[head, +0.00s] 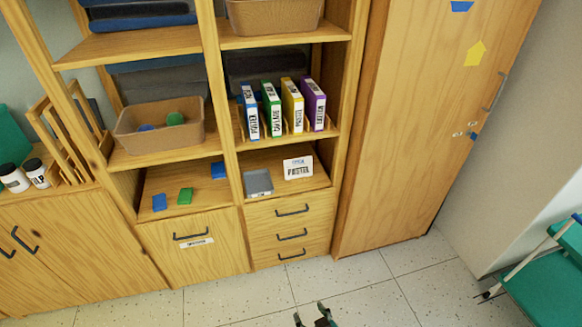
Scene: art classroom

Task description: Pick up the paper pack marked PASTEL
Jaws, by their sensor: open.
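Paper packs stand upright side by side in a wooden rack (243,133) on the middle shelf of the right bay. They are a blue pack (241,100), a green pack (264,97), a yellow pack (285,91) and a purple pack (306,90). Each has a white label with dark vertical lettering on its spine.
Below the packs, a grey box (258,182) and a white lettered card (298,168) sit on a shelf above drawers. A tan bin (160,140) with balls stands left. A closed wooden cabinet (430,130) adjoins at right. A green chair (548,281) stands far right. Floor in front is clear.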

